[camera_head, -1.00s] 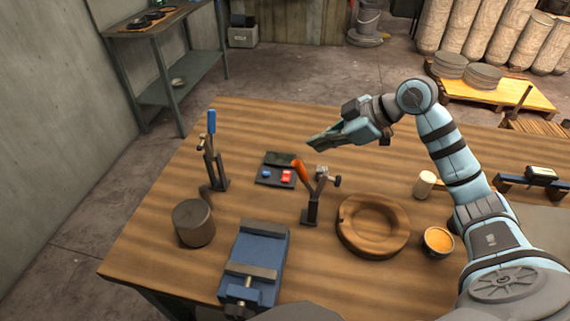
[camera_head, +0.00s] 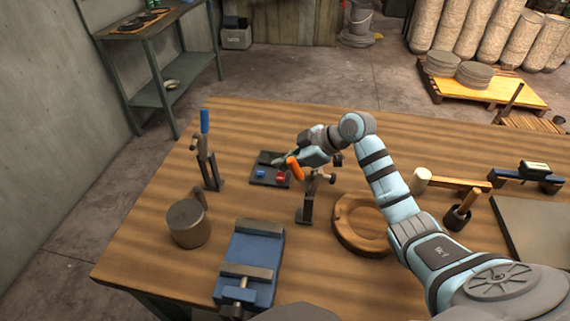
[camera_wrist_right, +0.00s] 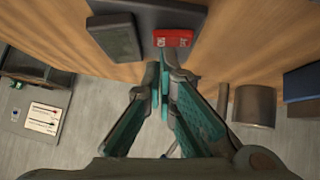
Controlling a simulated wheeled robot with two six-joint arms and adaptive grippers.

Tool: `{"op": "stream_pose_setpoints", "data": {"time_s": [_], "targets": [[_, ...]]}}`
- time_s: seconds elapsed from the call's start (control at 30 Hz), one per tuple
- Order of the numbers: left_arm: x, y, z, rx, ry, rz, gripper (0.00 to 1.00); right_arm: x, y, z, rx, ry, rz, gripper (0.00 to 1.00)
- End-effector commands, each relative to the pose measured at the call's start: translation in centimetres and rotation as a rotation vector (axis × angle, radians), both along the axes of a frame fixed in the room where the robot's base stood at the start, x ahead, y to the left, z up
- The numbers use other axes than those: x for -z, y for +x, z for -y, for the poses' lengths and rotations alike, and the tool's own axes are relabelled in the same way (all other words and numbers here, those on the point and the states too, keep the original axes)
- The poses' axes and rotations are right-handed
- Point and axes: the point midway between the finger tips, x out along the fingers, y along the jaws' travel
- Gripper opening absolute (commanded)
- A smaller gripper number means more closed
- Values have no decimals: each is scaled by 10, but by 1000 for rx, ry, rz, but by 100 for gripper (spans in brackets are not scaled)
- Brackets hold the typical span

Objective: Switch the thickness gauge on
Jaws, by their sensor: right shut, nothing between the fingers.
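A flat dark panel (camera_head: 267,184) lies on the table left of centre, with a blue switch (camera_head: 260,174) and a red switch (camera_head: 281,176). In the right wrist view, the red switch (camera_wrist_right: 173,38) has pale marks and sits beside a raised dark block (camera_wrist_right: 113,38). I cannot tell whether this panel is the thickness gauge or its control. My right gripper (camera_head: 277,162) is shut and empty over the panel. Its fingertips (camera_wrist_right: 160,62) appear just short of the red switch; contact is not clear. My left gripper is not in view.
An orange-handled clamp (camera_head: 305,205) stands close in front of the panel, near my right gripper. A blue-handled clamp (camera_head: 207,160) stands left. A wooden ring (camera_head: 348,236), a blue vise (camera_head: 250,255) and a grey cylinder (camera_head: 187,226) are nearer. A bar-shaped device (camera_head: 535,170) lies far right.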

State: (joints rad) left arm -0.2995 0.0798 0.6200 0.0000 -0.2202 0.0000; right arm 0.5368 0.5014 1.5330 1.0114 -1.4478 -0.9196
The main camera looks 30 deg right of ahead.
Motion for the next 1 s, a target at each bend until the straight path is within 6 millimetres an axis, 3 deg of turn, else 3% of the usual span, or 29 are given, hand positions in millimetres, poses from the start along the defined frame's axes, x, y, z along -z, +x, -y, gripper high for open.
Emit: {"op": "stream_pose_setpoints", "data": {"time_s": [0.4,0.63,0.7,1.0], "targets": [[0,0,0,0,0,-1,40,5,1,1,1,4,-5,0],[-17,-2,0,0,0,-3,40,11,-4,12,11,123,-161,0],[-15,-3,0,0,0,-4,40,15,-5,12,10,122,-161,0],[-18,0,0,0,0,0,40,16,-5,3,-4,118,-167,0]]}}
